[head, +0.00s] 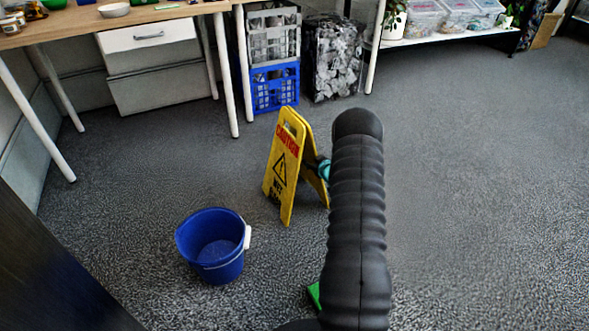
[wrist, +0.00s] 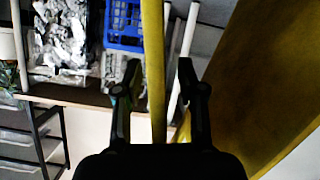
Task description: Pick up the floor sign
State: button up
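The yellow floor sign (head: 281,170) stands open like a tent on the grey carpet, with "CAUTION" and a warning triangle on its front panel. In the wrist view, one panel shows edge-on as a narrow yellow strip and the other panel (wrist: 272,85) fills the right side. My gripper (wrist: 160,75) is open, with one finger on each side of the narrow strip. A gap shows between the strip and the right finger; the left finger is very close to it, and I cannot tell whether it touches. In the head view my arm hides most of the gripper.
A blue bucket (head: 212,248) stands on the floor left of the sign. A small green thing (head: 313,294) shows partly beside my arm. Behind are a desk (head: 120,22), a blue crate (head: 275,90) and a shelf (head: 455,32) with clear boxes. The carpet to the right is free.

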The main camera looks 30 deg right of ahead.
grip_shut()
jog(key=shift+r, duration=0.1)
dwell(0.3)
